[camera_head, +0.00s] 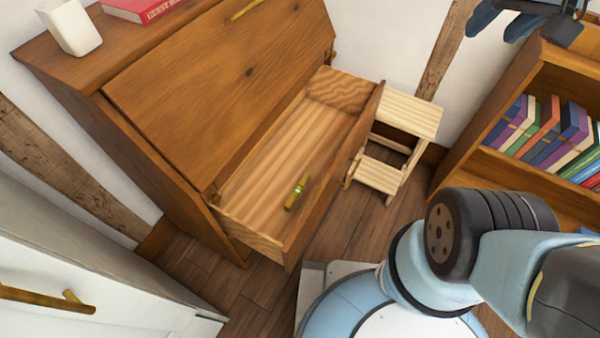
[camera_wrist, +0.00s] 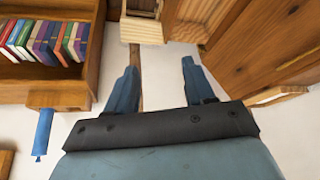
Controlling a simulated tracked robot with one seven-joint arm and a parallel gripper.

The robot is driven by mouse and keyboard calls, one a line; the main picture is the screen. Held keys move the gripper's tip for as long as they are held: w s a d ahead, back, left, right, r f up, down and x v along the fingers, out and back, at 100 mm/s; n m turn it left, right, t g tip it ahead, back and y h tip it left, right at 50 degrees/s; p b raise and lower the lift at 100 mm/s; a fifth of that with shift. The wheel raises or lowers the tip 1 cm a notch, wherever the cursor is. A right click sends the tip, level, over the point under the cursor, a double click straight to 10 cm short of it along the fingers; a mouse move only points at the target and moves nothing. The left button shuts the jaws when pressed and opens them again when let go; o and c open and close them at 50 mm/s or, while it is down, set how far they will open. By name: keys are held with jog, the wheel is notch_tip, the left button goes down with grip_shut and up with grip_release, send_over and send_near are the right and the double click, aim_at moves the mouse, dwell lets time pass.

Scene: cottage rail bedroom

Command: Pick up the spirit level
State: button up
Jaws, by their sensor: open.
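The spirit level (camera_head: 297,193) is a small yellow-green bar with a bright green vial. It lies in the open drawer (camera_head: 262,190) of the wooden dresser, near the drawer's front wall. My gripper (camera_wrist: 160,80) is open and empty, with two blue fingers spread apart in the wrist view. In the head view, part of my gripper (camera_head: 520,15) shows at the top right, high up and far from the drawer. The spirit level cannot be made out in the wrist view.
The dresser (camera_head: 215,75) carries a white cup (camera_head: 70,27) and a red book (camera_head: 143,8). A small wooden step stool (camera_head: 408,113) stands beside the drawer. A bookshelf (camera_head: 465,140) is at right, a white cabinet (camera_head: 90,290) at lower left. Some wooden floor (camera_head: 200,265) is bare.

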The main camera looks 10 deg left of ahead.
jog(key=w+a+f+g+y, duration=0.2)
jog(key=w+a+f, duration=0.6)
jog(key=w+a, duration=0.3)
jog(key=w+a+f+m+g, duration=0.1)
jog(key=w+a+f, duration=0.2)
jog(key=a+f, duration=0.35)
jog(key=w+a+f+m+g, duration=0.1)
jog(key=w+a+f, duration=0.15)
jog(key=f, duration=0.65)
jog(key=w+a+f+m, duration=0.1)
jog(key=w+a+f, duration=0.1)
jog(key=a+f, duration=0.45)
jog(key=m+g+h, duration=0.1)
jog(key=g+h, duration=0.1)
send_over(297, 190)
jog(key=w, duration=0.1)
jog(key=f, duration=3.6)
jog(key=shift+w+d+f, duration=0.15)
jog(key=shift+d, duration=0.15)
jog(key=f, duration=0.1)
jog(key=s+f, duration=0.1)
jog(key=f, duration=0.2)
jog(key=shift+s+a, duration=0.2)
jog(key=shift+s, duration=0.05)
jog(key=shift+f+m, duration=0.3)
jog(key=shift+f, duration=0.3)
